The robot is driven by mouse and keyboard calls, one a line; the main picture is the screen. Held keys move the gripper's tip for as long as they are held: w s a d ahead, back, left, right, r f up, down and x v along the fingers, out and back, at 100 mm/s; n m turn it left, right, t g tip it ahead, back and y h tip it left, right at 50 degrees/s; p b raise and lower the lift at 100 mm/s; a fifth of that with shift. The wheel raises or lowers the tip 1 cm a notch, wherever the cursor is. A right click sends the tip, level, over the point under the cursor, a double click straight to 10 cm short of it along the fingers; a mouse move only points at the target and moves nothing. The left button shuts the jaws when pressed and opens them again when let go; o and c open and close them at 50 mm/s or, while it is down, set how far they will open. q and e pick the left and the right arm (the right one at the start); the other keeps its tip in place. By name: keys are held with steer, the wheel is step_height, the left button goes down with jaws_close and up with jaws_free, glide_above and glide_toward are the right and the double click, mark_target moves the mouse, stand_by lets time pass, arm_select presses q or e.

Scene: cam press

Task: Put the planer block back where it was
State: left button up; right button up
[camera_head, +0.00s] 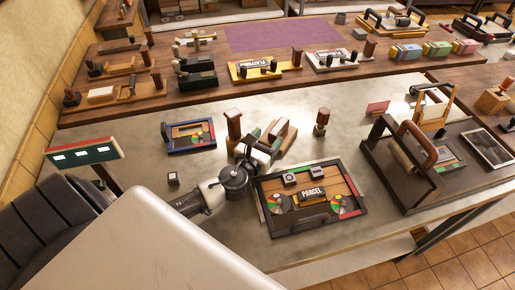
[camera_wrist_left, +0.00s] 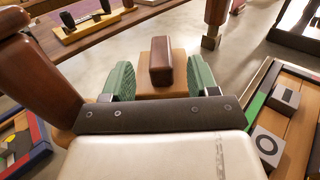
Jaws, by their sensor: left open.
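A wooden block with a dark brown grip on a tan base (camera_wrist_left: 160,62), seemingly the planer block, stands on the grey bench; it also shows in the head view (camera_head: 279,128). My left gripper (camera_wrist_left: 161,80) is open, with one green-padded finger on each side of the block. In the head view the left gripper (camera_head: 267,141) is partly hidden by its own wrist. I cannot tell whether the pads touch the block. My right gripper is not in view.
A PARCEL tray (camera_head: 262,212) lies just right of my left wrist. A brown-handled stamp (camera_head: 233,124) and a blue-framed tray (camera_head: 168,149) are close on the left. Another handled stamp (camera_head: 322,122) stands to the right. A press (camera_head: 400,165) stands farther right.

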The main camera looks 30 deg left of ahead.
arm_select(q)
steer(key=s, duration=0.5)
steer(key=shift+s+d, duration=0.15)
steer(key=shift+s, duration=0.1)
